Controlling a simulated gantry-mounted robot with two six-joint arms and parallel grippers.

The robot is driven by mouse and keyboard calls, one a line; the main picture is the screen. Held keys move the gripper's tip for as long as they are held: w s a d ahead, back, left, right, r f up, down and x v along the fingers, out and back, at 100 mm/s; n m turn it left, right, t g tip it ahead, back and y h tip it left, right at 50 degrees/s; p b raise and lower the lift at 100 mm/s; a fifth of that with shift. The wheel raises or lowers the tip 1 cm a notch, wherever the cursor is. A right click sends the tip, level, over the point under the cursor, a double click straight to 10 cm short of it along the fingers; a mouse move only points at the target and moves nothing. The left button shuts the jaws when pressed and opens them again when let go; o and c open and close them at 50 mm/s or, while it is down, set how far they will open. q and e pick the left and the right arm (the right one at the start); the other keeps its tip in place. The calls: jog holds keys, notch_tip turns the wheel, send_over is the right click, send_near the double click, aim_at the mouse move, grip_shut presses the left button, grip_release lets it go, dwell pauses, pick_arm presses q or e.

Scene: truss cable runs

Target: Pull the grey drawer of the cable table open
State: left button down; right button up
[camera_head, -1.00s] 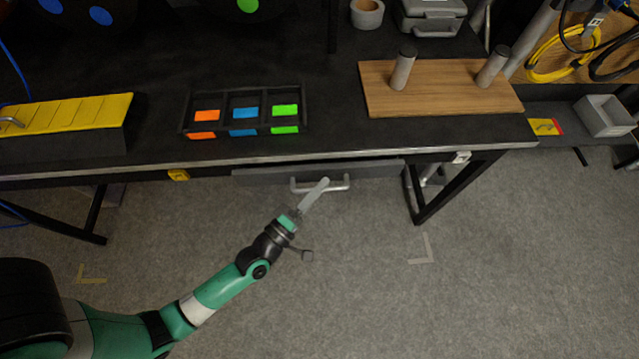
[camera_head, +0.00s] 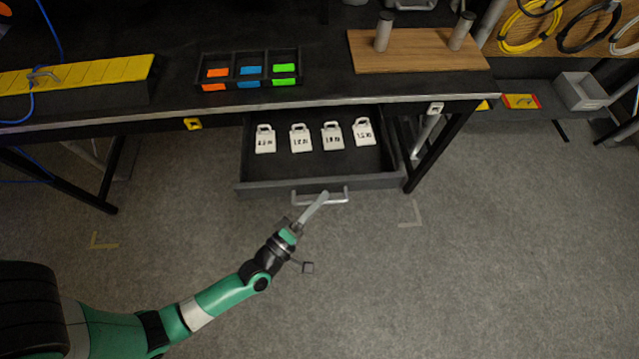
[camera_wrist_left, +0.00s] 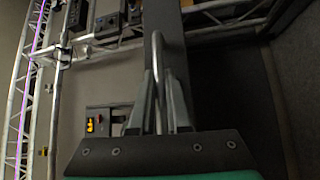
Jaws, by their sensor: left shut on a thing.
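The grey drawer (camera_head: 260,189) of the black cable table (camera_head: 330,105) stands pulled out below the table edge. Several white labelled tags (camera_head: 300,138) lie in a row inside it. Its bar handle (camera_head: 335,198) is on the front face. My left gripper (camera_head: 318,204) is at the handle and shut on it. In the left wrist view the handle bar (camera_wrist_left: 178,85) runs between the two fingers of my left gripper (camera_wrist_left: 161,90). My right gripper is not in view.
A black tray (camera_head: 249,72) with orange, blue and green labels and a wooden board (camera_head: 420,50) with two grey posts are on the tabletop. A yellow slatted piece (camera_head: 90,72) lies at left. A grey bin (camera_head: 580,92) stands at right. The floor in front is clear.

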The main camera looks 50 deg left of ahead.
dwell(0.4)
pick_arm(q)
jog(key=c, duration=0.9)
grip_release()
jog(key=p+v, duration=0.3)
jog(key=v, duration=0.8)
jog(key=shift+s, duration=0.4)
